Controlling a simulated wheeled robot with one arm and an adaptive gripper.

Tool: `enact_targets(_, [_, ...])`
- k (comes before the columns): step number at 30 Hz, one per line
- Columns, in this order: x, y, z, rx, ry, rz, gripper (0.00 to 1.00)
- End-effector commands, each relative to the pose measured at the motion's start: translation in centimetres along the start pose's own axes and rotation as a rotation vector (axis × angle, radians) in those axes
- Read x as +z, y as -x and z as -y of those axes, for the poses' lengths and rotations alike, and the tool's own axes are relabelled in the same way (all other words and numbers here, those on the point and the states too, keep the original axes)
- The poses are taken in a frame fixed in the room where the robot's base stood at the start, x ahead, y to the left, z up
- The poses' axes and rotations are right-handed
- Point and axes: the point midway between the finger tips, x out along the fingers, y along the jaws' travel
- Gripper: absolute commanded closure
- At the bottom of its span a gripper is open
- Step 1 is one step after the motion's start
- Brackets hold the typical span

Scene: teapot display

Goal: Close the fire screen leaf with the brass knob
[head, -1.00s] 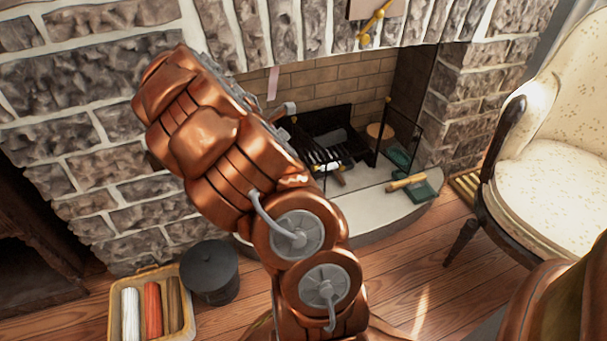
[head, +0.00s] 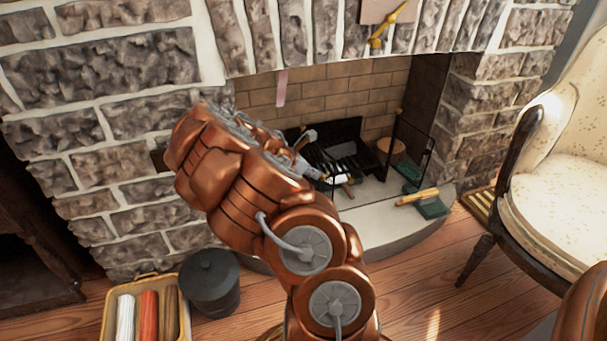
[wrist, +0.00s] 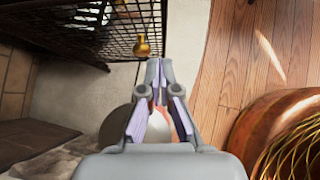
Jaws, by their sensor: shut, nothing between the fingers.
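The fire screen leaf (wrist: 75,22) is a black wire mesh panel in a dark frame, at the upper left of the wrist view. Its brass knob (wrist: 143,47) stands at the leaf's edge, just left of and beyond my fingertips, with a small gap showing. My gripper (wrist: 158,64) is shut and empty. In the head view my copper arm reaches toward the hearth and covers part of the fireplace opening. A thin dark screen frame (head: 431,143) stands at the right of the opening there; I cannot tell whether it is the same leaf.
The pale stone hearth (head: 375,223) curves out over the wood floor, with a brush (head: 418,196) and a green dustpan (head: 433,208) on it. A cream armchair (head: 575,185) stands at right.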

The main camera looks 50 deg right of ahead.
Motion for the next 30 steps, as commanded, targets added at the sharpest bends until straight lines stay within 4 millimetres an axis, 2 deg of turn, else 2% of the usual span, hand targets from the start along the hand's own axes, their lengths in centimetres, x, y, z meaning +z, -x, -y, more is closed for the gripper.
enact_targets(1, [-0.2,-1.3,0.1,-0.003,-0.001,0.000,1.00])
enact_targets(11, [2.4,-3.3,0.2,-0.003,-0.005,0.000,1.00])
enact_targets(18, [3.0,-3.6,0.1,-0.001,-0.003,0.000,1.00])
enact_targets(26, [2.6,-3.1,0.4,-0.002,-0.001,0.001,1.00])
enact_targets(30, [3.1,-3.6,0.3,-0.001,-0.001,-0.001,1.00])
